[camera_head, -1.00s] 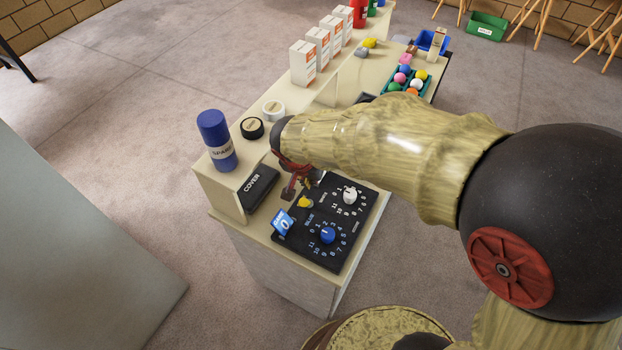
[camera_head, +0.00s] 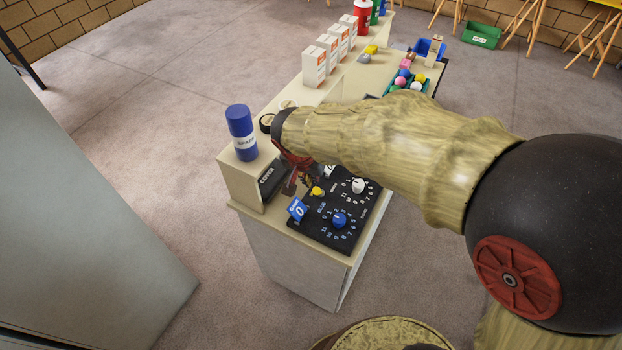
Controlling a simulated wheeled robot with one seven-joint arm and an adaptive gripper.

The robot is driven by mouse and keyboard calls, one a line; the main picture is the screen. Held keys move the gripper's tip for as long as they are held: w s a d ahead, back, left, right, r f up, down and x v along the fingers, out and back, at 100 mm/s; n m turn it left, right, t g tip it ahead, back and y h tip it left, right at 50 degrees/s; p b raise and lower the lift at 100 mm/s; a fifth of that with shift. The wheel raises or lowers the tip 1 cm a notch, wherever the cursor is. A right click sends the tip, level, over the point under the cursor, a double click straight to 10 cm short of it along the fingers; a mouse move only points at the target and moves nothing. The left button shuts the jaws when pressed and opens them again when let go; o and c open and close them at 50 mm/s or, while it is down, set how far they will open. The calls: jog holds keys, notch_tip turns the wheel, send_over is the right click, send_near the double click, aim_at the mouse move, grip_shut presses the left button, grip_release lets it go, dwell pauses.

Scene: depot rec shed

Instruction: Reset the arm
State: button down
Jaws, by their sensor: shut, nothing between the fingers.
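My gripper (camera_head: 292,186) is shut and empty. It hangs at the end of my arm, just above or beside the black dial board (camera_head: 352,232), near a black box labelled COVER (camera_head: 272,180). My forearm covers part of the counter behind it. The board carries a blue knob (camera_head: 339,220), a white knob (camera_head: 358,186) and a yellow knob (camera_head: 318,191). A blue card reading 0 (camera_head: 297,209) stands at its left edge. I cannot tell whether the fingers touch anything.
A blue spray can (camera_head: 241,132) stands on the raised ledge, with tape rolls partly hidden by my arm. White boxes (camera_head: 314,66) line the ledge farther back. A tray of coloured balls (camera_head: 402,80) and a blue bin (camera_head: 428,47) are at the far end. Open floor lies left.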

dwell(0.4)
jog(key=s+d+n+g, duration=0.1)
jog(key=s+d+n, duration=0.2)
jog(key=s+n, duration=0.4)
jog(key=s+d+r+m+t+y, duration=0.1)
jog(key=s+d+r+m+t, duration=0.1)
jog(key=s+d+r, duration=0.9)
jog(key=s+r+t, duration=0.1)
jog(key=s+r, duration=0.2)
jog(key=shift+r+y, duration=0.15)
jog(key=shift+y, duration=0.15)
